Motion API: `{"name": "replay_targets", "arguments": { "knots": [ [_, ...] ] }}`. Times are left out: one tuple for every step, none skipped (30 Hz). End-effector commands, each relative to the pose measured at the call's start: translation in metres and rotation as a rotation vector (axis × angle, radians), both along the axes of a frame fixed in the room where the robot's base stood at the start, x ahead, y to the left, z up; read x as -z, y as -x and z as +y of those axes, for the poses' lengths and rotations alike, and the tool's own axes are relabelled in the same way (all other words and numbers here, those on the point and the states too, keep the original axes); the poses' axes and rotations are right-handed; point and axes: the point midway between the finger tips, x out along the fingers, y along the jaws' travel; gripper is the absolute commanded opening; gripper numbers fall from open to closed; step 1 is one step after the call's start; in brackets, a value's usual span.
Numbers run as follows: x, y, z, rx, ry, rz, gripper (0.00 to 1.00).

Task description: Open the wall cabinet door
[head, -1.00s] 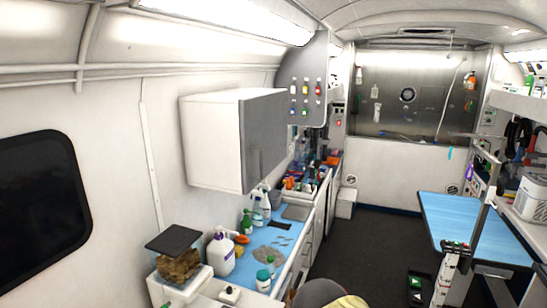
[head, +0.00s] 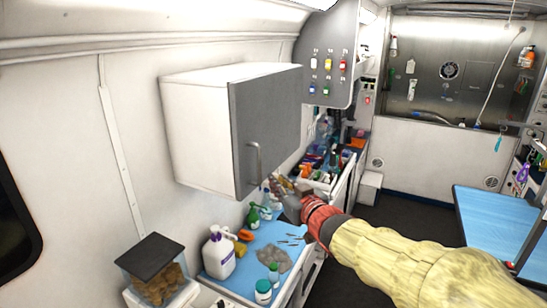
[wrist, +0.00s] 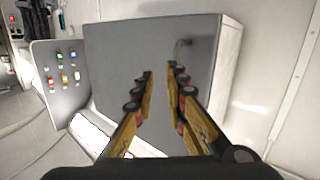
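The wall cabinet (head: 200,130) has white sides and a flat grey door (head: 268,105), which looks shut. A curved metal bar handle (head: 254,165) stands on the door near its lower left corner in the head view. My gripper (head: 283,186) is just right of the handle and low by the door's bottom edge, apart from the handle. In the wrist view, the two fingers of my gripper (wrist: 159,72) are spread with nothing between them.
Below the cabinet, a blue-topped counter (head: 240,284) holds a white pump bottle (head: 218,252), a green spray bottle (head: 254,215) and small jars. A blue table (head: 490,215) is at the right.

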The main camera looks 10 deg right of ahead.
Motion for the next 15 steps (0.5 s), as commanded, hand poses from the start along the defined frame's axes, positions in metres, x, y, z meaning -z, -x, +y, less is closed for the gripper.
{"name": "replay_targets", "arguments": {
  "knots": [
    [-0.009,0.001,0.006,-0.021,-0.019,-0.026,0.14],
    [-0.014,0.002,0.009,-0.033,-0.029,-0.039,0.14],
    [-0.019,0.003,0.013,-0.046,-0.044,-0.053,0.14],
    [-0.021,0.004,0.015,-0.054,-0.054,-0.061,0.14],
    [-0.025,0.004,0.017,-0.061,-0.065,-0.069,0.14],
    [-0.027,0.005,0.018,-0.068,-0.076,-0.075,0.14],
    [-0.029,0.005,0.019,-0.071,-0.085,-0.079,0.14],
    [-0.030,0.004,0.020,-0.074,-0.094,-0.081,0.14],
    [-0.030,0.002,0.021,-0.073,-0.099,-0.079,0.14],
    [-0.030,0.000,0.022,-0.073,-0.101,-0.077,0.14],
    [-0.030,-0.003,0.023,-0.073,-0.102,-0.077,0.14],
    [-0.029,-0.007,0.025,-0.074,-0.102,-0.076,0.14],
    [-0.029,-0.010,0.027,-0.074,-0.100,-0.075,0.14],
    [-0.029,-0.015,0.028,-0.073,-0.100,-0.075,0.14],
    [-0.028,-0.021,0.031,-0.073,-0.100,-0.074,0.14]
  ]
}}
